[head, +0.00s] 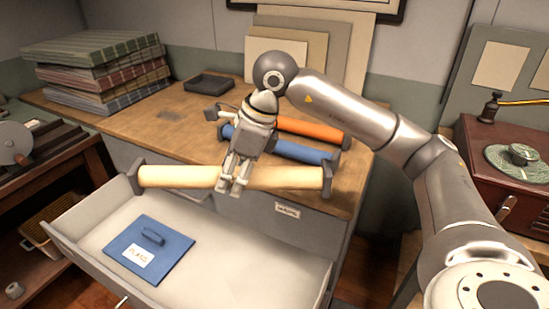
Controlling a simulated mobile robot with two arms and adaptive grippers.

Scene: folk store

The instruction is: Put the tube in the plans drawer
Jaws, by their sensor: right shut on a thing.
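My right gripper (234,190) is shut on a cream tube (180,177) with dark end caps. The gripper grips it near its middle, and the tube lies level above the back part of the open drawer. The drawer (100,268) is pulled out of the cabinet and has a pale inside. A blue folder or lid (172,240) with a handle and a label that seems to read "PLANS" lies in it. My left gripper is not in view.
An orange tube (308,128) and a blue tube (270,143) lie on the wooden cabinet top (165,130) behind the gripper. A dark tray (209,84) and stacked patterned boxes (100,70) stand further back. The drawer's right part is clear.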

